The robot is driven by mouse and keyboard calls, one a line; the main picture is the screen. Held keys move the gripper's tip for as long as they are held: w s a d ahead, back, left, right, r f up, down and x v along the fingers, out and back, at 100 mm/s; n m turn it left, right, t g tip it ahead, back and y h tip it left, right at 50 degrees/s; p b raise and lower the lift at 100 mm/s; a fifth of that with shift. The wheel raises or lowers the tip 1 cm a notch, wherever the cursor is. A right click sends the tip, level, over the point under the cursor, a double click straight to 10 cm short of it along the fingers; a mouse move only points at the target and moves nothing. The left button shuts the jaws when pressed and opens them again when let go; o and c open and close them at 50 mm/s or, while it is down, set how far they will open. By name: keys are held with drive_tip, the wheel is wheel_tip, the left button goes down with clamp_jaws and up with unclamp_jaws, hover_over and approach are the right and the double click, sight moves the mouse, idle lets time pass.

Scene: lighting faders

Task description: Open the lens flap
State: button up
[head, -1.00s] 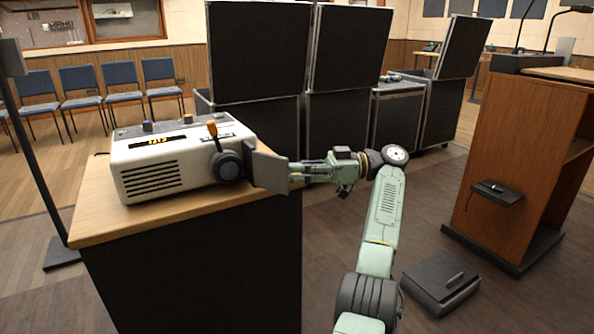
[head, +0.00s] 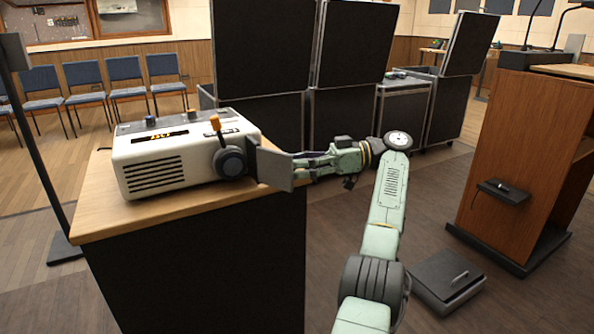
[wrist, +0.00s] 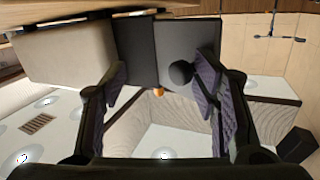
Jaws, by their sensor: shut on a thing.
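The projector (head: 178,160) is a cream box with dark vent slots on the wooden desktop, and it also shows in the wrist view (wrist: 65,52). A round black lens (head: 230,163) sits on its front at the right. The lens flap (head: 275,168) is a flat dark grey panel standing out to the right of the lens. In the wrist view, the flap appears as a grey panel (wrist: 188,45) with a black round knob (wrist: 181,72). My gripper (head: 300,166) is at the flap's right edge and shut on it. The exact contact is hard to see.
An orange-topped lever (head: 215,125) stands up beside the lens. The desk (head: 110,215) has a bare front edge below the flap. Tall black panels (head: 262,45) stand behind, and a wooden lectern (head: 520,165) stands at the right. The floor between is mostly clear.

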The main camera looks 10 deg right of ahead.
drive_tip(key=shift+n+y, duration=0.5)
drive_tip(key=shift+n, duration=0.3)
drive_tip(key=r, duration=0.3)
drive_tip(key=s+a+r, duration=0.1)
drive_tip(key=r, duration=0.6)
drive_tip(key=shift+s+a+r, duration=0.15)
drive_tip(key=shift+s+a, duration=0.15)
drive_tip(key=shift+a, duration=0.05)
drive_tip(key=shift+a+r, duration=0.15)
drive_tip(key=shift+w+d, duration=0.1)
drive_tip(key=shift+d, duration=0.2)
drive_tip(key=shift+d+f, duration=0.1)
drive_tip(key=shift+f, duration=0.15)
